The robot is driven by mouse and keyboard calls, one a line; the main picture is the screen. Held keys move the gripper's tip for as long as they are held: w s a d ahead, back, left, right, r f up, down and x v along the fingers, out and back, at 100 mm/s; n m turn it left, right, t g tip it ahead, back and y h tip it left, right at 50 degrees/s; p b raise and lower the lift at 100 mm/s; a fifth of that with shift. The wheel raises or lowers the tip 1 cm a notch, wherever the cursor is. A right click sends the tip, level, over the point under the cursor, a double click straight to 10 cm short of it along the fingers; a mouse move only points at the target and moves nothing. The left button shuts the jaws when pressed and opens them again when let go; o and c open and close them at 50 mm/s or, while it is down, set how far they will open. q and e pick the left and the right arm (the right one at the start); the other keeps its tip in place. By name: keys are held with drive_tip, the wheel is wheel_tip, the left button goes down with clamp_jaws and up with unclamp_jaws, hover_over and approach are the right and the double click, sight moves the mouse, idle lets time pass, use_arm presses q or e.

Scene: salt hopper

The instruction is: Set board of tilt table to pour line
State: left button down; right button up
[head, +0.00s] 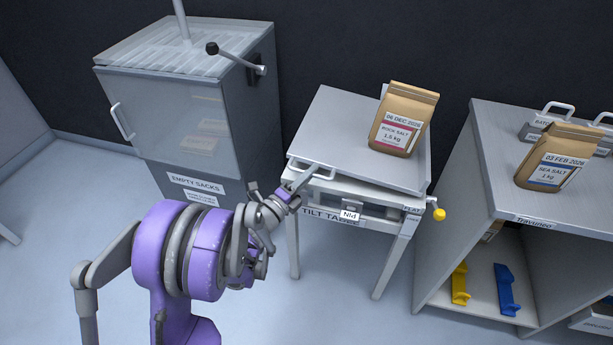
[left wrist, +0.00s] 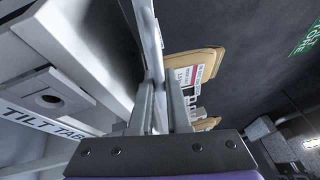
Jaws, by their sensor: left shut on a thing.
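The tilt table (head: 340,205) stands in the middle of the head view, its name label on the front. Its grey board (head: 335,130) lies on top, with a gap under its left front side, so it looks slightly raised there. A white handle (head: 318,173) is on the board's front left edge. My left gripper (head: 306,177) is shut on this handle; in the left wrist view its fingers (left wrist: 162,95) stand either side of a pale edge. A rock salt bag (head: 402,120) stands on the board. The pour line itself is too small to make out. My right gripper is out of view.
A yellow knob (head: 439,214) sticks out at the table's right front corner, and a PIN tag (head: 349,216) hangs in front. A hopper cabinet (head: 195,120) stands left. A shelf unit (head: 480,150) with a sea salt bag (head: 556,157) stands close on the right.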

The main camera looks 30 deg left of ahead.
use_arm(q)
drive_tip(key=shift+m+g, duration=0.5)
drive_tip(key=shift+m, duration=0.4)
drive_tip(key=r+p, duration=0.1)
drive_tip(key=r, duration=0.2)
drive_tip(key=d+r+p, duration=0.1)
drive_tip(key=r+p, duration=0.1)
drive_tip(key=r, duration=0.1)
drive_tip(key=shift+w+d+p, duration=0.2)
drive_tip(key=shift+p, duration=0.1)
drive_tip(key=shift+w+d+r+m+p, duration=0.1)
drive_tip(key=shift+d+r+m+p, duration=0.1)
drive_tip(key=shift+r+m+p, duration=0.15)
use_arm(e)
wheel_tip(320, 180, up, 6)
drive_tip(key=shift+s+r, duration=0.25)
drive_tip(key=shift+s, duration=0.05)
use_arm(q)
drive_tip(key=c, duration=1.2)
unclamp_jaws()
drive_tip(key=shift+o, duration=0.2)
drive_tip(key=s+a, duration=0.1)
drive_tip(key=s, duration=0.9)
drive_tip(key=shift+s+f, duration=0.2)
drive_tip(key=shift+s, duration=0.2)
drive_tip(key=shift+a, duration=0.1)
